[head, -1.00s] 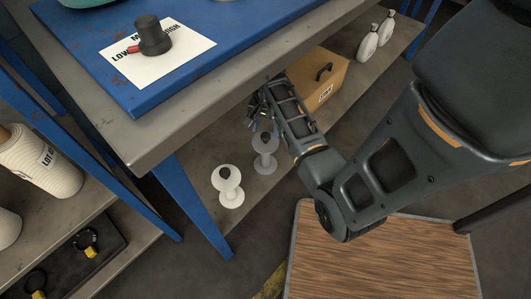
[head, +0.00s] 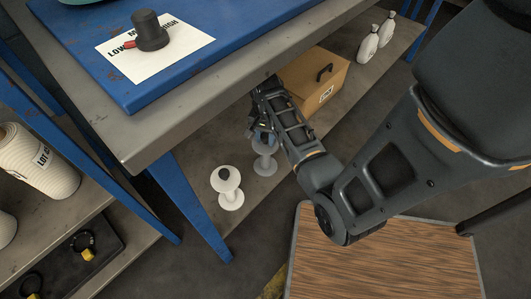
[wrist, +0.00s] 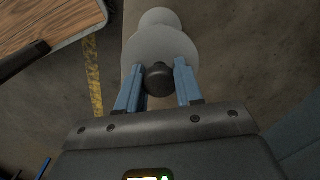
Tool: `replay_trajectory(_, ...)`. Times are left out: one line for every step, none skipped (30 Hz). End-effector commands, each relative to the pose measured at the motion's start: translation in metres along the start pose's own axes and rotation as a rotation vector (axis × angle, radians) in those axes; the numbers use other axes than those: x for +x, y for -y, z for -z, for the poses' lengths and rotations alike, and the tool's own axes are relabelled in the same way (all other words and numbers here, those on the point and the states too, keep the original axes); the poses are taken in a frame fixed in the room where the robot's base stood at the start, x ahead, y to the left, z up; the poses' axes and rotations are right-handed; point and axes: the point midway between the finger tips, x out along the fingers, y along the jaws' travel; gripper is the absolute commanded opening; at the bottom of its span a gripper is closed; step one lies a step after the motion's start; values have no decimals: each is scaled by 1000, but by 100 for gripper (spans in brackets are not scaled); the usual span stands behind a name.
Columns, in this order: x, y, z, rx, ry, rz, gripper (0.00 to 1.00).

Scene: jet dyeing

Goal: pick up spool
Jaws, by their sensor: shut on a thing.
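A grey spool (head: 265,164) stands upright on the low shelf under the table, its top partly hidden by my gripper. A white spool (head: 228,188) with a dark centre stands to its left, nearer the shelf edge. My gripper (head: 260,137) is at the top of the grey spool. In the wrist view the blue fingers of my gripper (wrist: 158,82) are shut on the dark knob (wrist: 158,76) of the spool, one finger on each side. The pale flange of the grey spool (wrist: 160,48) shows beyond the fingertips.
The grey table edge (head: 175,115) overhangs the shelf close to my arm. A tan box (head: 316,85) with a handle stands behind my gripper. Two white bottles (head: 367,45) stand further back. A blue table leg (head: 190,200) is left of the white spool.

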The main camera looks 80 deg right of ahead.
Motion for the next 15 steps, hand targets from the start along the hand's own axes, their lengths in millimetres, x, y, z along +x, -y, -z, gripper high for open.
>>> replay_trajectory(0,0,0,0,0,0,24)
replay_trajectory(0,0,0,0,0,0,21)
replay_trajectory(0,0,0,0,0,0,17)
replay_trajectory(0,0,0,0,0,0,14)
replay_trajectory(0,0,0,0,0,0,12)
replay_trajectory(0,0,0,0,0,0,8)
replay_trajectory(0,0,0,0,0,0,5)
replay_trajectory(0,0,0,0,0,0,2)
replay_trajectory(0,0,0,0,0,0,0)
replay_trajectory(0,0,0,0,0,0,0)
replay_trajectory(0,0,0,0,0,0,0)
replay_trajectory(0,0,0,0,0,0,0)
replay_trajectory(0,0,0,0,0,0,0)
replay_trajectory(0,0,0,0,0,0,0)
replay_trajectory(0,0,0,0,0,0,0)
